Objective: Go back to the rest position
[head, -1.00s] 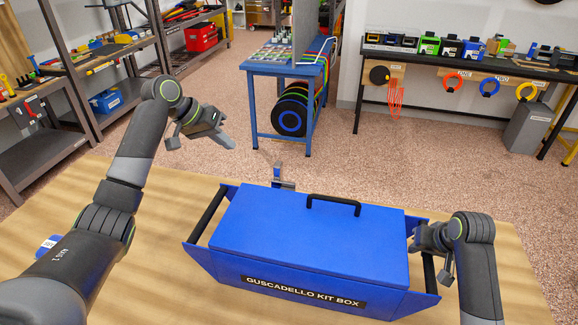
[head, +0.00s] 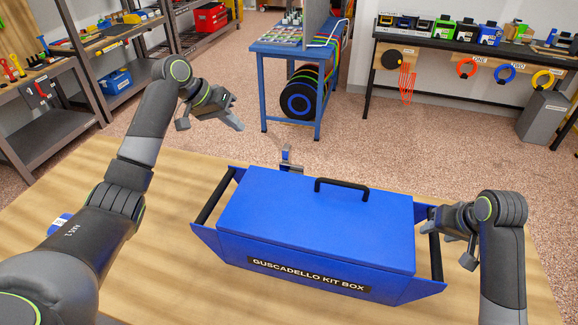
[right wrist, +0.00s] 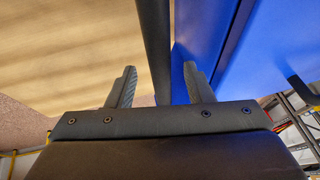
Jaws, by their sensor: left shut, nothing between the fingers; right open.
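The blue kit box (head: 310,220) stands on the wooden table in the head view, its lid shut and its black lid handle (head: 342,186) on top. A black side bar (head: 436,258) runs along its right end and another (head: 216,196) along its left end. My right gripper (head: 440,217) is open at the right end. In the right wrist view its fingers (right wrist: 160,85) show on either side of the black bar (right wrist: 153,35); I cannot tell how deep the bar sits between them. My left gripper (head: 238,124) is shut and empty, in the air beyond the box's left end.
A small blue item (head: 60,223) lies on the wooden table (head: 150,255) at the left, beside my left arm. A grey and blue piece (head: 288,158) stands behind the box. A blue workbench (head: 262,50), shelves and a black bench (head: 470,58) stand farther back across the floor.

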